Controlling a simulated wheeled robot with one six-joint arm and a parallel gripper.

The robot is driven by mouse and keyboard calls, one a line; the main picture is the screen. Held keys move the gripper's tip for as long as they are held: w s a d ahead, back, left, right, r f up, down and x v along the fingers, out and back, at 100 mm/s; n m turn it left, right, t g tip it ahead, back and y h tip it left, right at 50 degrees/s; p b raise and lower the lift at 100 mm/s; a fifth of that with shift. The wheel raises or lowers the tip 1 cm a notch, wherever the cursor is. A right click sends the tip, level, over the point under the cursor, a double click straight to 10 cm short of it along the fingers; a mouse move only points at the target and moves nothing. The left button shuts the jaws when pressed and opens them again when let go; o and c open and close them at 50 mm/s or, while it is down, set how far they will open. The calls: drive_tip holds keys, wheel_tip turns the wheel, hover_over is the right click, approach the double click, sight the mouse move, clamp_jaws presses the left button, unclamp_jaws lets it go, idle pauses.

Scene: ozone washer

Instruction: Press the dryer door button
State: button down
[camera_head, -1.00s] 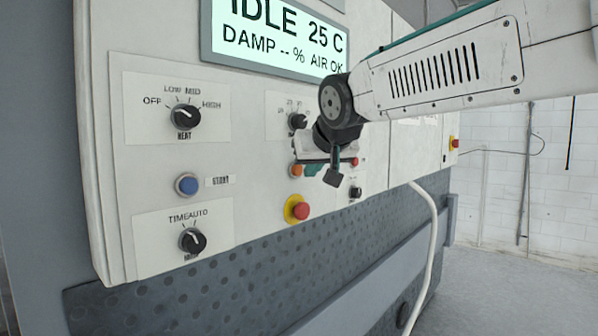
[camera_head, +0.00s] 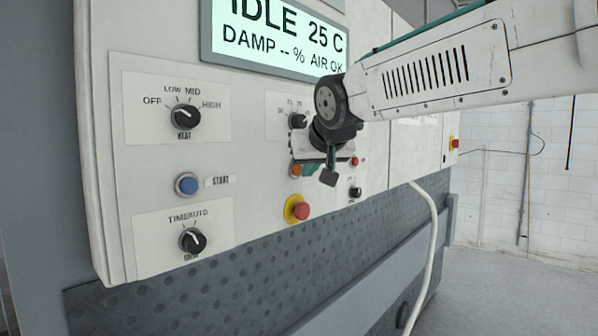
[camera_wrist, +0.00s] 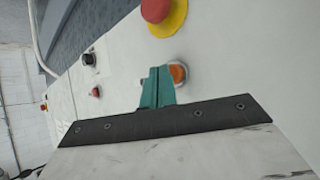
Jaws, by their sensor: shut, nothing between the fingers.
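An orange button (camera_head: 296,170) sits on the white control panel, partly covered by my gripper in the head view. In the wrist view the orange button (camera_wrist: 179,73) shows beside the green fingertips, on their right. Its label cannot be read, so I cannot tell whether it is the dryer door button. My gripper (camera_head: 312,168) is shut and empty, in front of the panel by this button. In the wrist view the fingers (camera_wrist: 155,88) are together and point at the panel. I cannot tell whether they touch it.
A red emergency button on a yellow base (camera_head: 297,208) is just below; it also shows in the wrist view (camera_wrist: 158,10). A small red button (camera_head: 354,161) and black knob (camera_head: 355,192) are to the right. A blue START button (camera_head: 187,184) is left.

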drive_tip(key=shift+w+a, duration=0.3)
drive_tip(key=shift+a, duration=0.1)
idle(0.6)
idle(0.3)
drive_tip(key=shift+s+d, duration=0.55)
drive_tip(key=shift+d, duration=0.15)
drive_tip(key=s+d, duration=0.1)
drive_tip(key=d, duration=0.1)
drive_tip(key=s+d, duration=0.2)
idle(0.3)
drive_tip(key=shift+s, duration=0.1)
idle(0.4)
